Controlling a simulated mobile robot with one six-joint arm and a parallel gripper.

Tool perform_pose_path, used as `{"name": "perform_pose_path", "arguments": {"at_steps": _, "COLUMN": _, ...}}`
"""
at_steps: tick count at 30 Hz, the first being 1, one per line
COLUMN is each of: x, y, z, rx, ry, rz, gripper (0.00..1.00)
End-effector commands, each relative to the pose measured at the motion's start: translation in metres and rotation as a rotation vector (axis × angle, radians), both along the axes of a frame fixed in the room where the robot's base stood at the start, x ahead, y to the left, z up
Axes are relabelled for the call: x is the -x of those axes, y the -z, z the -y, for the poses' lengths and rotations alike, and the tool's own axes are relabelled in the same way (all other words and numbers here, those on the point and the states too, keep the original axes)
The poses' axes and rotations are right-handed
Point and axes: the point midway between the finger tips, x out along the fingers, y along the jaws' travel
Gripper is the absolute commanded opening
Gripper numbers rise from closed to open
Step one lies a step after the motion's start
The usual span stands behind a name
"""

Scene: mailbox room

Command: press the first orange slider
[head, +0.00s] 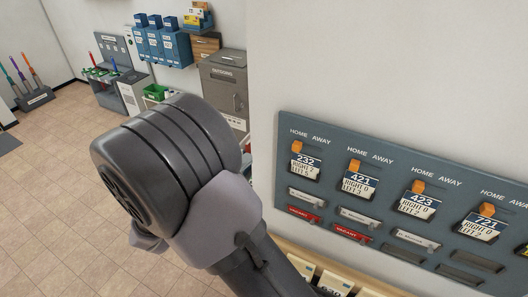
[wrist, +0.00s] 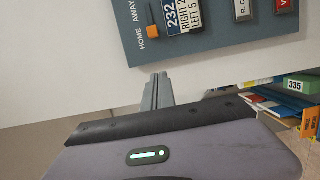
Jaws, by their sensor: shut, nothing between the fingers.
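The first orange slider (head: 297,146) is at the left end of the grey-blue wall panel (head: 400,160), above the white-and-blue tag 232 (head: 306,163) and under the word HOME. In the wrist view the same slider (wrist: 152,32) shows turned sideways, beside the tag 232 (wrist: 172,18). My gripper (wrist: 157,76) is shut and empty. In the wrist view its fingertips show below the panel's edge in the picture, apart from the slider. The head view shows my arm, but not the fingertips.
More orange sliders with tags 421 (head: 361,181), 423 (head: 415,202) and 721 (head: 482,227) follow to the right. Name plates and red VACANT plates (head: 352,233) sit below. A shelf with cards (head: 336,283) is under the panel. Open tiled floor (head: 50,210) lies left.

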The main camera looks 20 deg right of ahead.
Motion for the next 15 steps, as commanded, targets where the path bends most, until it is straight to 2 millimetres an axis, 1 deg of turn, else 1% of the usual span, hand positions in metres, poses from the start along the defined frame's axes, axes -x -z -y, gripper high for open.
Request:
{"name": "perform_pose_path", "arguments": {"at_steps": 4, "x": -0.011, "y": -0.003, "z": 0.029, "rx": 0.000, "ry": 0.006, "rz": -0.001, "gripper": 0.00}}
{"name": "perform_pose_path", "arguments": {"at_steps": 12, "x": -0.035, "y": -0.003, "z": 0.083, "rx": 0.000, "ry": 0.005, "rz": -0.003, "gripper": 0.00}}
{"name": "perform_pose_path", "arguments": {"at_steps": 13, "x": -0.034, "y": -0.003, "z": 0.087, "rx": 0.001, "ry": 0.004, "rz": -0.004, "gripper": 0.00}}
{"name": "perform_pose_path", "arguments": {"at_steps": 15, "x": -0.023, "y": -0.004, "z": 0.093, "rx": 0.001, "ry": 0.002, "rz": -0.004, "gripper": 0.00}}
